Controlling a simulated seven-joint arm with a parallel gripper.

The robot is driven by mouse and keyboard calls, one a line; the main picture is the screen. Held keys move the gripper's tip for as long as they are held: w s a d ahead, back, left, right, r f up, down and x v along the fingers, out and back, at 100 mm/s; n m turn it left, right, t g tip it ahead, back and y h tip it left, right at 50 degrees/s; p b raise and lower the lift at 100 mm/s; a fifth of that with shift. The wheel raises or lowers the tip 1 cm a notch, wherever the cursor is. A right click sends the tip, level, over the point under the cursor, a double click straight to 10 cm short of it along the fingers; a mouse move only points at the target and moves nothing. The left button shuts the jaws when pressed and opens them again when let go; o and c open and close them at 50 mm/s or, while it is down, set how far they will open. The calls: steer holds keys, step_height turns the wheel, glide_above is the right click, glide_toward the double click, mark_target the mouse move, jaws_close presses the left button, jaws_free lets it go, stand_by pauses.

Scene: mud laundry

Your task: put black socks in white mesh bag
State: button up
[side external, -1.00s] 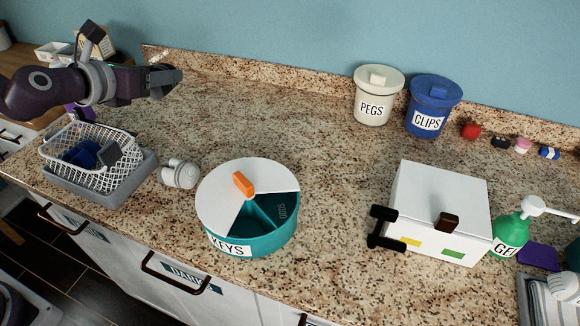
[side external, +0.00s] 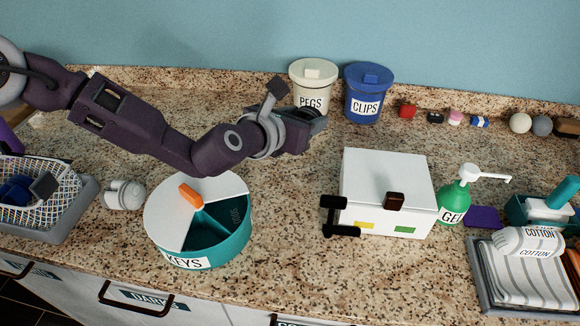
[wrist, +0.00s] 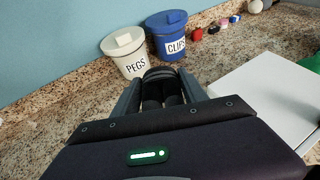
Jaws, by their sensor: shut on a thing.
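My gripper (side external: 316,121) is above the counter in front of the pegs tub. In the wrist view my gripper (wrist: 162,84) is shut on a dark rolled bundle, seemingly the black socks (wrist: 162,95), with two rounded ends showing between the fingers. In the side view the fingers hide most of the bundle.
A white pegs tub (side external: 313,85) and blue clips tub (side external: 368,93) stand at the back wall. A teal keys tin (side external: 215,250), a white lidded box (side external: 388,185), a green gel pump (side external: 455,200) and white rolled socks (side external: 124,195) stand on the counter. Speckled counter is free between tin and box.

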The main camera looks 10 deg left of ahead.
step_height(320, 180, down, 10)
steer(key=shift+d+r, duration=0.1)
steer(key=shift+r, duration=0.05)
steer(key=o, duration=1.5)
steer(key=s+r, duration=0.1)
steer(key=s+a+r, duration=0.1)
steer(key=r, duration=0.1)
steer(key=shift+s+a, duration=0.1)
steer(key=shift+s, duration=0.25)
step_height(320, 180, up, 5)
steer(key=shift+r, duration=0.1)
